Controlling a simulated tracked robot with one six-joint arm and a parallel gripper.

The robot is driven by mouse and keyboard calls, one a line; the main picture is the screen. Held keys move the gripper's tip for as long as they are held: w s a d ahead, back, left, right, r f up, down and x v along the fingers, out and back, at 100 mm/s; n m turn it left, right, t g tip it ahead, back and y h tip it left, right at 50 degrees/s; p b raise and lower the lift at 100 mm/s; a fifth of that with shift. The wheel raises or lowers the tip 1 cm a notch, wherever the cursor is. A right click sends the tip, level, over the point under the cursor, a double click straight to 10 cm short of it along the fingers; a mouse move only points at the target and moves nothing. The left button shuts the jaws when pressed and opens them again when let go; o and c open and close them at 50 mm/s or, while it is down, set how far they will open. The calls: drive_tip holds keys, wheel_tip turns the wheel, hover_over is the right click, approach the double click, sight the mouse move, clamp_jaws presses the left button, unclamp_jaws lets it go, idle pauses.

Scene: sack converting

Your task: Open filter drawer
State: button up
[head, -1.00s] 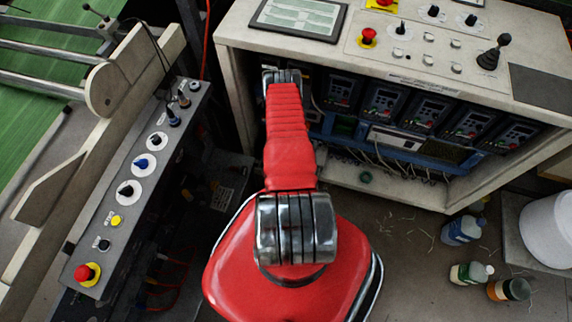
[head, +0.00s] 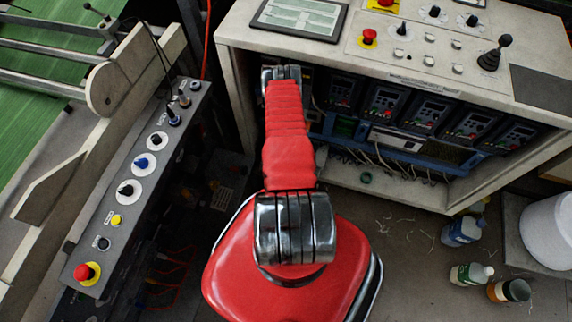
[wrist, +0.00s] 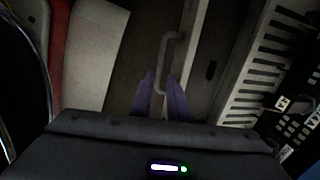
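In the wrist view, a grey bar handle (wrist: 166,58) with bent ends stands on a dark brownish panel (wrist: 135,55), which looks like the filter drawer's front. My gripper (wrist: 160,75) has two purple fingers, spread apart, one on each side of the handle's lower end. A gap shows between the fingers; I cannot tell whether either touches the bar. No opening of the drawer shows. In the head view my red arm hides the gripper, and I see neither handle nor drawer there.
A slotted light panel (wrist: 258,65) is right of the handle in the wrist view. In the head view, a control cabinet (head: 235,35) with drives stands ahead, a button console (head: 130,190) on the left, and bottles (head: 472,273) on the floor at right.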

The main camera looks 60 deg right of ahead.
wheel_tip(320, 180, up, 12)
drive_tip(key=a, duration=0.2)
drive_tip(key=shift+s+a, duration=0.15)
drive_tip(key=shift+s, duration=0.1)
drive_tip(key=shift+r, duration=0.1)
idle(0.8)
drive_tip(key=s+a+r+n+g+y, duration=0.2)
drive_tip(key=s+a+n+y, duration=0.15)
drive_tip(key=a+n, duration=0.4)
drive_tip(key=w+a+r+n, duration=0.2)
drive_tip(key=w+r+n, duration=0.25)
drive_tip(key=r, duration=0.75)
drive_tip(key=w+a+r+n, duration=0.1)
drive_tip(key=w+r+n, duration=0.4)
drive_tip(key=r, duration=0.7)
drive_tip(key=w+a+r+n, duration=0.25)
drive_tip(key=r+n, duration=0.35)
drive_tip(key=r, duration=0.6)
drive_tip(key=a+r+n+t, duration=0.2)
drive_tip(key=a+r, duration=0.3)
drive_tip(key=r, duration=0.5)
drive_tip(key=a+r+n+t+h, duration=0.1)
drive_tip(key=a+r+n, duration=0.3)
drive_tip(key=r, duration=0.6)
drive_tip(key=a+r+n+t, duration=0.4)
drive_tip(key=a+r, duration=0.4)
drive_tip(key=r, duration=0.2)
drive_tip(key=shift+s+r, duration=0.2)
drive_tip(key=shift+s, duration=0.05)
